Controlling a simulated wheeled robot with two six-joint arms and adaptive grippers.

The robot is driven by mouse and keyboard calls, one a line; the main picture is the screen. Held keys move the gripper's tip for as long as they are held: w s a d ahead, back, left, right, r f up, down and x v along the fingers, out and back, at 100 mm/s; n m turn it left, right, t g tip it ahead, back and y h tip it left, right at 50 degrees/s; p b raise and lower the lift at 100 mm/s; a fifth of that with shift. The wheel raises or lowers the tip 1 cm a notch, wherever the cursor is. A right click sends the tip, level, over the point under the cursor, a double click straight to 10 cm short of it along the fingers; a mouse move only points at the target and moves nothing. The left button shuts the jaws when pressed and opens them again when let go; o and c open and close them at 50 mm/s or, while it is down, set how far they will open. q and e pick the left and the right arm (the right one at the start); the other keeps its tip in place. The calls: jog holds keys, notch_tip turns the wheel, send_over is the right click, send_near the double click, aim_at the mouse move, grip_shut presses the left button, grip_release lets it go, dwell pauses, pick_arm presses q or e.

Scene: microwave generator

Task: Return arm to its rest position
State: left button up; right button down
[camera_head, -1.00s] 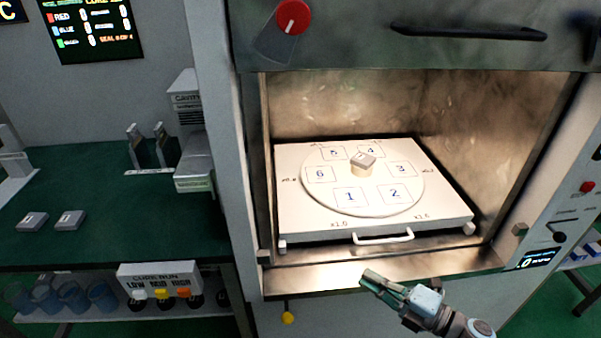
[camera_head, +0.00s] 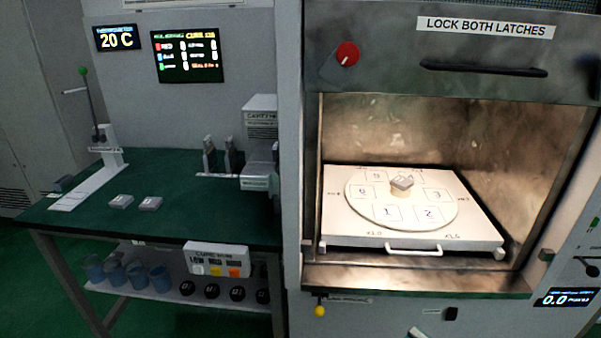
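Neither of my grippers can be made out in the head view. A small pale piece (camera_head: 418,333) shows at the bottom edge, and I cannot tell what it is. The microwave chamber is open at the right. In it lies a white square tray (camera_head: 470,222) with a front handle and a round turntable (camera_head: 405,221) marked with numbered squares. A small beige block with a grey top (camera_head: 401,184) sits near the middle of the turntable.
A green bench (camera_head: 200,215) stands at the left with two small grey blocks (camera_head: 135,202) on it. Blue cups (camera_head: 115,272) and black knobs (camera_head: 210,290) are on the shelf below. A red knob (camera_head: 347,54) is above the chamber. The space before the chamber looks clear.

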jog(key=w+d+f+m+t+h, duration=0.2)
jog(key=d+f+m+h, duration=0.5)
jog(key=d+m, duration=0.2)
jog(key=s+d+f+m+g+h, duration=0.3)
jog(key=s+d+f+m, duration=0.1)
jog(key=f, duration=0.4)
jog(key=s+d+f+m+g+h, duration=0.25)
jog(key=s+f+m, duration=0.2)
jog(key=f, duration=0.35)
jog(key=s+a+f+m+g+h+p, duration=0.15)
jog(key=s+f+m+g, duration=0.35)
jog(key=s+f, duration=0.75)
pick_arm(q)
jog(key=shift+s+r+p, duration=0.2)
jog(key=shift+r, duration=0.4)
jog(key=shift+s+r+p, duration=0.2)
jog(key=shift+r, duration=0.35)
pick_arm(e)
jog(key=s+a+f+m+g+y, duration=0.1)
jog(key=s+a+g, duration=0.1)
jog(key=s+a, duration=0.3)
jog(key=s+a+f+m+g, duration=0.1)
jog(key=s+a, duration=0.5)
jog(key=s, duration=0.7)
jog(key=shift+a+f+m+g+y, duration=0.3)
jog(key=shift+f+m+g+y, duration=0.1)
jog(key=shift+f+g, duration=0.3)
jog(key=shift+s, duration=0.1)
